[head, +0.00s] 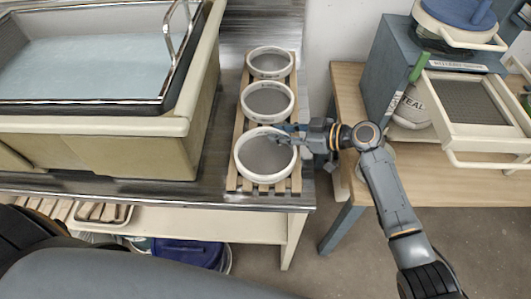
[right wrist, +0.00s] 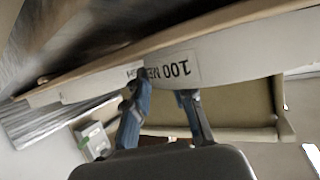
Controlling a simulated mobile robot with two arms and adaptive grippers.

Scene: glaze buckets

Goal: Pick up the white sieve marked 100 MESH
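The white sieve marked 100 MESH (head: 238,165) is the nearest of three round white sieves on a slatted wooden rack (head: 232,183) in the head view. Its label (right wrist: 172,72) reads upside down in the right wrist view, partly covered by a finger. My right gripper (head: 282,134) is at the sieve's upper right rim. In the right wrist view its two fingers (right wrist: 164,84) stand apart, one in front of the wall and the other with its tip apparently behind it. Firm contact does not show. My left gripper is not in view.
Two more white sieves, a middle one (head: 245,104) and a far one (head: 252,64), stand close behind on the rack. A sink (head: 100,126) stands to the left. A wooden table (head: 345,80) with a blue-grey box (head: 386,60) and a mesh tray (head: 468,158) stands right.

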